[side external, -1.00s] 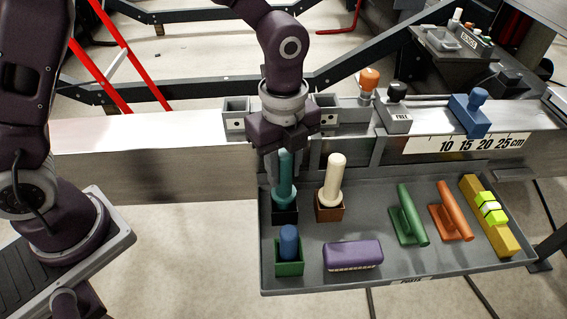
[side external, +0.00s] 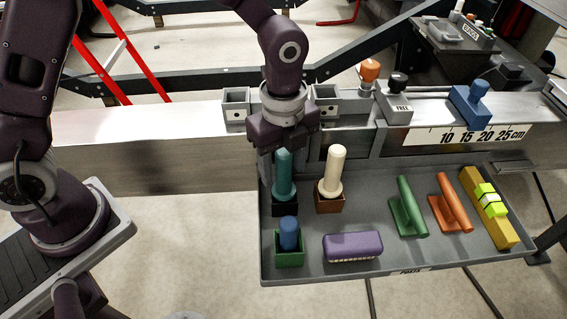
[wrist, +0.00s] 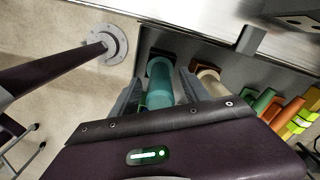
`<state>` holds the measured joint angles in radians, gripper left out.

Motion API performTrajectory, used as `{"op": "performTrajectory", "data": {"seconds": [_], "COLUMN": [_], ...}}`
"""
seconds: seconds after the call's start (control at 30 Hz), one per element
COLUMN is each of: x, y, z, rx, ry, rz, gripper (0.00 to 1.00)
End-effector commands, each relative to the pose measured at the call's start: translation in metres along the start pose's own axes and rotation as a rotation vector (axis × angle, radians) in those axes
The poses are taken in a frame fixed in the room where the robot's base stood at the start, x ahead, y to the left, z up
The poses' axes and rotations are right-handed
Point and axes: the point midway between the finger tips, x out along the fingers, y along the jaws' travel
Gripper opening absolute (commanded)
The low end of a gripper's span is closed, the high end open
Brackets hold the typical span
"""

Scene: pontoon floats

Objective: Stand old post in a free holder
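Nothing in the pictures marks one post as old. A teal post (side external: 284,178) stands upright in a black block (side external: 285,208) at the tray's left. My gripper (side external: 282,152) is directly above it. In the wrist view the teal post (wrist: 160,88) lies between my two open fingers (wrist: 161,78), with a gap seen on the right side. A cream post (side external: 332,172) stands in a brown block (side external: 330,203) to the right. A blue post (side external: 289,233) stands in a green block (side external: 289,257) nearer the camera. Two grey square holders, left (side external: 236,106) and right (side external: 325,104), sit on the beam; their insides look empty.
The grey tray (side external: 390,270) also holds a purple brush (side external: 352,246), a green handled tool (side external: 408,208), an orange one (side external: 450,203) and a yellow level (side external: 489,207).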

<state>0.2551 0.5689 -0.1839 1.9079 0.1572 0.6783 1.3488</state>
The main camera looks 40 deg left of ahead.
Motion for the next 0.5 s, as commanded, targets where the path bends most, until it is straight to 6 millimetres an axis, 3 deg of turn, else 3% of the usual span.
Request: {"op": "performTrajectory", "data": {"seconds": [0.23,0.5], "x": [-0.005,-0.058], "y": [-0.001,-0.001], "z": [0.0,0.001], "rx": [0.0,-0.001], "ry": [0.0,0.0], "rz": [-0.002,-0.004], "gripper": [0.54,0.54]}}
